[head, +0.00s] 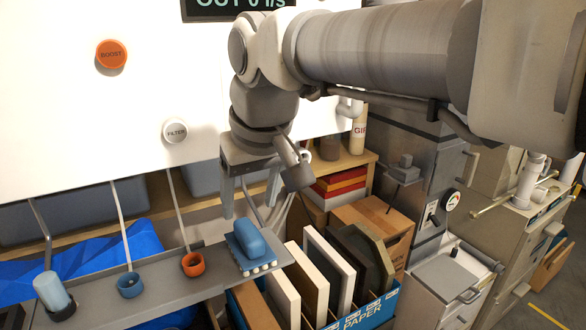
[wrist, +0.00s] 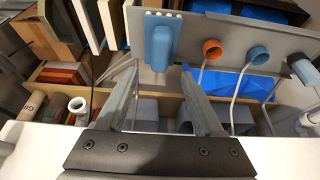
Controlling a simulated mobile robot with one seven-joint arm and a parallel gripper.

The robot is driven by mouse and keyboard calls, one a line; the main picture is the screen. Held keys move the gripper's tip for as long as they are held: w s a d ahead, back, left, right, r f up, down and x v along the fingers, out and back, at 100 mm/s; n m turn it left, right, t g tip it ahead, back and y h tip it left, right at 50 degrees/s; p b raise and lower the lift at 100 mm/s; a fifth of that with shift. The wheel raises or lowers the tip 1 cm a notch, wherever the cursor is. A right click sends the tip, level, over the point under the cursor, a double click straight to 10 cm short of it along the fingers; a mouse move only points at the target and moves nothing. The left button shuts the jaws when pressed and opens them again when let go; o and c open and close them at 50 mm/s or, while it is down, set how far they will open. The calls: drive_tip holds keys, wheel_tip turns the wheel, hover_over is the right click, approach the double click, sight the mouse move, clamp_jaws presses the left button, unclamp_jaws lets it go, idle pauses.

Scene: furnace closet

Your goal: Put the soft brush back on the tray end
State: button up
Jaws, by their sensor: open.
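The soft brush (head: 249,240) is a blue block with a rounded blue handle and a row of white tufts along its lower edge. It sits at the right end of the grey tray (head: 100,305). In the wrist view the brush (wrist: 160,42) lies just beyond the fingertips, roughly in line with the gap between them, at the end of the tray (wrist: 225,28). My gripper (head: 250,208) is open and empty, fingers pointing down, just above and behind the brush. The wrist view also shows the spread fingers (wrist: 161,68). They appear apart from the brush.
An orange cup (head: 193,265), a blue cup (head: 130,285) and a pale blue cylinder (head: 54,292) are along the tray to the left. A blue bin marked PAPER (head: 365,316) with upright panels stands right of the tray end. A white panel (head: 70,130) rises behind.

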drive_tip(key=s+d+f+m, duration=0.1)
drive_tip(key=s+d+m, duration=0.1)
drive_tip(key=d, duration=0.5)
drive_tip(key=s+d+f+m, duration=0.1)
drive_tip(key=s+d, duration=0.2)
drive_tip(key=d, duration=0.3)
drive_tip(key=s+d+f+m+t+h, duration=0.1)
drive_tip(key=s+d+f+m+h, duration=0.1)
drive_tip(key=s+d+f, duration=0.4)
drive_tip(key=d+f+m, duration=0.1)
drive_tip(key=d+f, duration=0.1)
drive_tip(key=d, duration=0.1)
drive_tip(key=shift+s+f+t, duration=0.25)
drive_tip(key=shift+f+t, duration=0.05)
drive_tip(key=shift+f, duration=0.1)
drive_tip(key=shift+d, duration=0.1)
drive_tip(key=shift+f+b, duration=0.9)
drive_tip(key=shift+b, duration=0.1)
drive_tip(key=shift+r, duration=0.15)
drive_tip(key=c, duration=0.3)
